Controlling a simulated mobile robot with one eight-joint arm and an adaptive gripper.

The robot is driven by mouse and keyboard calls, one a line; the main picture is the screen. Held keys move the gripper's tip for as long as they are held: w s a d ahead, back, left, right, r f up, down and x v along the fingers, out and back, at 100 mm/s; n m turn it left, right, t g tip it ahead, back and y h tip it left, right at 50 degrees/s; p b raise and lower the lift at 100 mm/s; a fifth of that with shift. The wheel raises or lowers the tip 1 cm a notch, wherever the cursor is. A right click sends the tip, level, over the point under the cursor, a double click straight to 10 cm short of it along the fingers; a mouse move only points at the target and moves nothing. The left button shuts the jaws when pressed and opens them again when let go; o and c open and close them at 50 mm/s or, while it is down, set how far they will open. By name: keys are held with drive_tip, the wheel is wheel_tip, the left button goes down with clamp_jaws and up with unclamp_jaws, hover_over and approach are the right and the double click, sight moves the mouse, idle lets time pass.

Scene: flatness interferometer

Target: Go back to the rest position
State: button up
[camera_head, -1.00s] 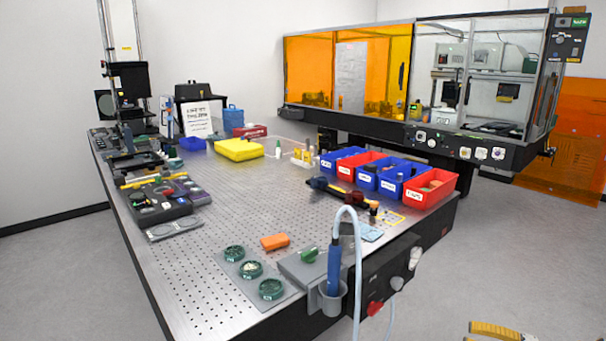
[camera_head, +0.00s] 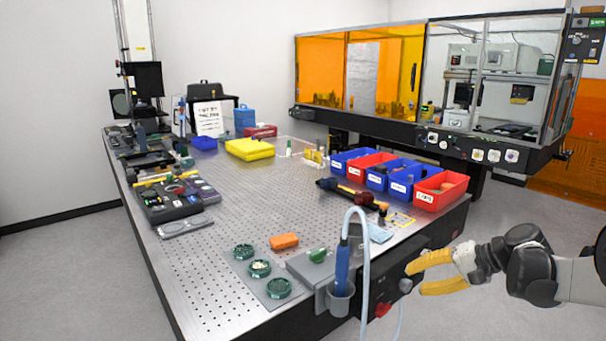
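My gripper (camera_head: 412,279) has yellow fingers and shows at the lower right of the head view. Its fingers point left and stand apart, with nothing visible between them. It is in front of the right front corner of the perforated metal table (camera_head: 225,295), near the control box on the table's front edge. My dark and grey arm reaches in from the right edge. The rest of the arm is out of view.
A blue handheld tool (camera_head: 342,268) with a pale hose (camera_head: 365,255) stands in a holder at the table's front edge, left of my gripper. Blue and red bins (camera_head: 440,199) line the table's right side. An orange-windowed enclosure (camera_head: 320,72) stands behind. Grey floor is open at lower right.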

drive_tip(key=s+a+r+n+h, duration=0.25)
drive_tip(key=s+a, duration=0.25)
drive_tip(key=s, duration=0.4)
drive_tip(key=s+a+r+n+h, duration=0.1)
drive_tip(key=s+a+r+h, duration=0.15)
drive_tip(key=s+a, duration=0.45)
drive_tip(key=s+d+f+n+h, duration=0.1)
drive_tip(key=s, duration=0.4)
drive_tip(key=s+d+f+n+t+h, duration=0.1)
drive_tip(key=s+h, duration=0.1)
drive_tip(key=s, duration=0.3)
drive_tip(key=shift+d+f+t, duration=0.25)
drive_tip(key=shift+f+t, duration=0.05)
drive_tip(key=shift+f, duration=0.05)
drive_tip(key=shift+s+n, duration=0.1)
drive_tip(key=shift+n, duration=0.15)
